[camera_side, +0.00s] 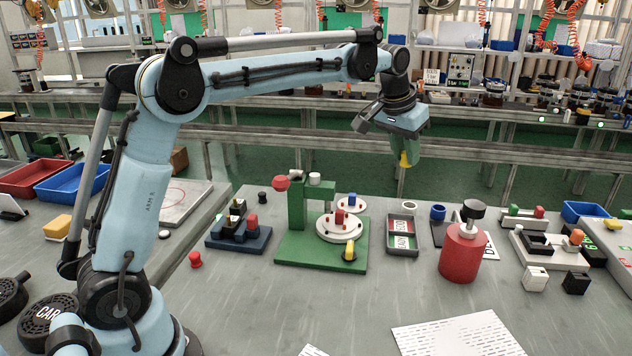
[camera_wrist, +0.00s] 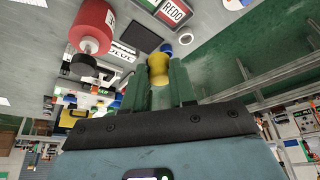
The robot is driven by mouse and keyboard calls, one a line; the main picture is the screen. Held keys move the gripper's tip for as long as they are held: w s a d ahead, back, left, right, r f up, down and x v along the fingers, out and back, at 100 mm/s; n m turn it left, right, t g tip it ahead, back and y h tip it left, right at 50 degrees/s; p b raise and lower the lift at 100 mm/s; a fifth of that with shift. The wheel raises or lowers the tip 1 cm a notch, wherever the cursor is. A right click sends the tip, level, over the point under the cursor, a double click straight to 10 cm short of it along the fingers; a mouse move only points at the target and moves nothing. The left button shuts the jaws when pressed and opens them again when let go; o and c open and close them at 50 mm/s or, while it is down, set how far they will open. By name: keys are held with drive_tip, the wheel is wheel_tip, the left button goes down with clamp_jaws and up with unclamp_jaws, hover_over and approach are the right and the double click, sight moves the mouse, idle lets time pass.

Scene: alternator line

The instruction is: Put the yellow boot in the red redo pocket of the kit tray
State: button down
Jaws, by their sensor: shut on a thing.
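My gripper (camera_side: 409,148) is held in the air above and behind the workbench, pointing down. Its green fingers are shut on the yellow boot (camera_side: 404,160), which sticks out below the fingertips. In the wrist view the yellow boot (camera_wrist: 158,66) shows between the two fingers of my gripper (camera_wrist: 161,84). The kit tray (camera_side: 388,238) lies on the bench below and nearer the side camera, apart from the boot. The red-edged redo pocket (camera_wrist: 175,12) shows at the top of the wrist view with its REDO label. I see nothing lying in its visible part.
A red cylinder with a black knob (camera_side: 463,252) stands right of the tray. A blue ring (camera_side: 438,212) is behind it. A green fixture (camera_side: 292,252) with round plates and another yellow piece (camera_side: 348,250) stands to the left. The bench front is mostly clear around a white perforated sheet (camera_side: 455,337).

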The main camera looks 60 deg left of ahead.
drive_tip(key=w+d+m, duration=0.1)
drive_tip(key=w+d, duration=0.1)
drive_tip(key=d, duration=0.4)
hover_over(403, 226)
drive_tip(key=s, duration=0.1)
drive_tip(key=f, duration=1.6)
drive_tip(key=shift+s+f, duration=0.2)
drive_tip(key=shift+f, duration=2.2)
drive_tip(key=shift+f, duration=0.1)
drive_tip(key=c, duration=1.2)
unclamp_jaws()
